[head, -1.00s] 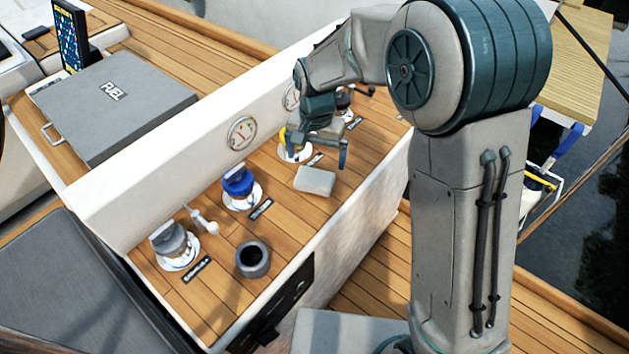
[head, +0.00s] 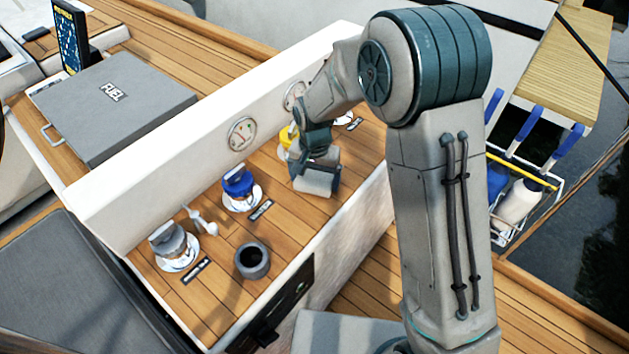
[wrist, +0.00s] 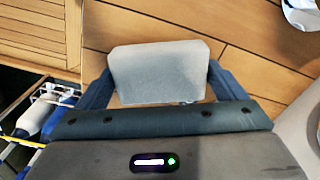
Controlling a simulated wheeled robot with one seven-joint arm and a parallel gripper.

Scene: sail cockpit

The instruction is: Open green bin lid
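I see no green bin and no green lid in either view. My gripper (wrist: 160,82) points down at a pale grey block (wrist: 160,70) on or just above the wooden counter. In the wrist view one finger lies along each side of the block, close against its edges. I cannot tell whether the fingers press on it or whether it is lifted. In the head view my gripper (head: 318,172) is over the counter near the yellow-topped winch, and my wrist hides part of it.
The counter holds a blue-topped winch (head: 238,181), a grey winch (head: 168,240), a yellow winch (head: 286,140) and a dark cup (head: 252,261). A grey FUEL box (head: 115,105) lies beyond the white wall. A wire basket with bottles (head: 518,200) is at right.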

